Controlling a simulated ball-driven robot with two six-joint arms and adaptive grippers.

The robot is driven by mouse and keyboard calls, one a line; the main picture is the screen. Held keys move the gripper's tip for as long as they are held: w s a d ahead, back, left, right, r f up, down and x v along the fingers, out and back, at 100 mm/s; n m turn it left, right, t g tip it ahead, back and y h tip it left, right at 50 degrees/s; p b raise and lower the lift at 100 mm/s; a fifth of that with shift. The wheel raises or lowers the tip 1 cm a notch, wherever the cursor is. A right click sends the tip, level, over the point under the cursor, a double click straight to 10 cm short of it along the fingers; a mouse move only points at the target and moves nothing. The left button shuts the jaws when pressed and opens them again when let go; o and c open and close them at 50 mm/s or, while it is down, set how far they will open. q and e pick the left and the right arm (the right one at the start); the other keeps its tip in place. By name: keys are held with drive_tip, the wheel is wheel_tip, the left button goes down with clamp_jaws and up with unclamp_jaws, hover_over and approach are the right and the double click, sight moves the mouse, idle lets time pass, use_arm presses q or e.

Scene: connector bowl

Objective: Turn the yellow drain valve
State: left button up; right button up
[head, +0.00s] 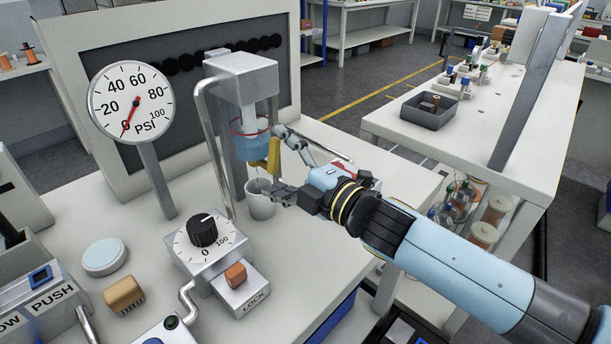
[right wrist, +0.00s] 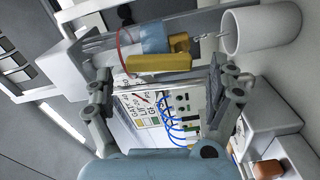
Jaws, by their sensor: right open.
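The yellow drain valve (head: 274,156) sits at the lower side of a clear bowl of blue liquid (head: 247,147) with a red ring. In the right wrist view its yellow handle (right wrist: 158,63) lies crosswise just ahead of the fingers. My right gripper (head: 284,164) is open in the head view, one finger above and one below the valve's level. The fingers also show spread in the right wrist view (right wrist: 168,88), with the handle beyond the tips and no clear contact. My left gripper is out of view.
A white cup (head: 260,203) stands below the valve, close to my lower finger; it also shows in the right wrist view (right wrist: 262,30). A metal pipe and column stand behind. The pressure gauge (head: 131,103) reads near 0. A dial box (head: 207,247) stands in front.

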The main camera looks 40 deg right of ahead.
drive_tip(key=s+d, duration=0.1)
drive_tip(key=s, duration=0.9)
drive_tip(key=shift+s+d, duration=0.25)
drive_tip(key=shift+s, duration=0.05)
